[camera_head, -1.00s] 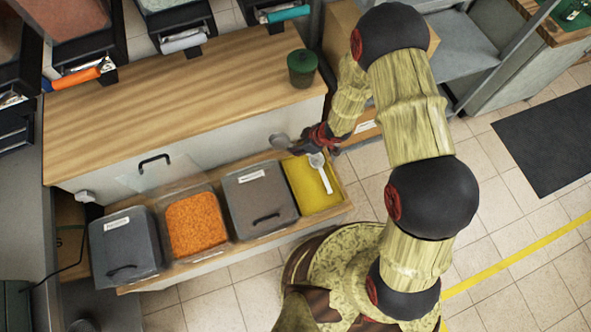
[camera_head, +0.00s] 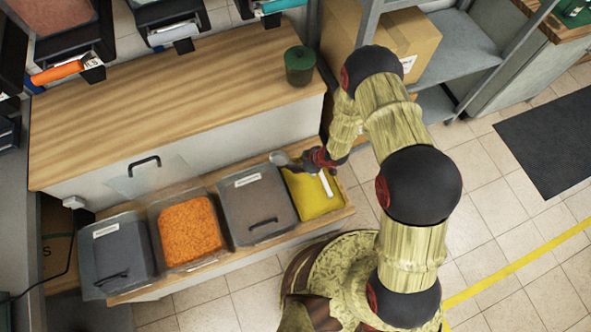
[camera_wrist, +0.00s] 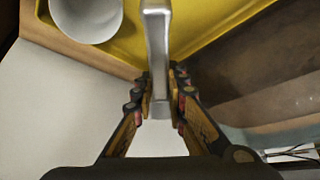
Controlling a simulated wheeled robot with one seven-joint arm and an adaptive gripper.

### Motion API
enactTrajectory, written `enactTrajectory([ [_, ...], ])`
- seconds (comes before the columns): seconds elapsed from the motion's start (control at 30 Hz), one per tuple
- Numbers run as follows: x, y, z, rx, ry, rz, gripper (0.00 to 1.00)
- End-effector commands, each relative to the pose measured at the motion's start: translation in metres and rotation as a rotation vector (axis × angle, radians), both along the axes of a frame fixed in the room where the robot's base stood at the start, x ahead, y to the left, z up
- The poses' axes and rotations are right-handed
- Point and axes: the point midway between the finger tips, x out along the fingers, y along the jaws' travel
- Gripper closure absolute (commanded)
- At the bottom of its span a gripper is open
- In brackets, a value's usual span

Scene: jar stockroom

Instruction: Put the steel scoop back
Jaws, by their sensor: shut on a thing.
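My gripper (camera_head: 308,163) is shut on the handle of the steel scoop (camera_head: 279,158), at the back edge of the open yellow bin (camera_head: 318,204). The scoop's grey round bowl points left in the head view, near the back of the grey-lidded bin. In the wrist view the silver handle (camera_wrist: 158,45) stands between my fingers (camera_wrist: 159,90). A white-handled scoop (camera_head: 326,183) lies in the yellow bin, its upper part hidden by my gripper. A pale round bowl (camera_wrist: 88,14) shows at the wrist view's upper left; I cannot tell which scoop it belongs to.
Left of the yellow bin stand a grey-lidded bin (camera_head: 256,205), an open orange bin (camera_head: 187,230) and another grey-lidded bin (camera_head: 117,256). A green jar (camera_head: 299,66) stands on the wooden counter (camera_head: 170,105). The counter is otherwise largely clear.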

Motion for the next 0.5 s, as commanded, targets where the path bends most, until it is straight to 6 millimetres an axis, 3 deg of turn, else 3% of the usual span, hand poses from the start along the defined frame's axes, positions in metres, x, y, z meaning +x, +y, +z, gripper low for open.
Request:
enactTrajectory([
  [0.23, 0.0, 0.0, -0.034, 0.0, 0.0, 0.001, 1.0],
  [0.5, 0.0, 0.0, -0.035, 0.0, 0.0, 0.001, 1.0],
])
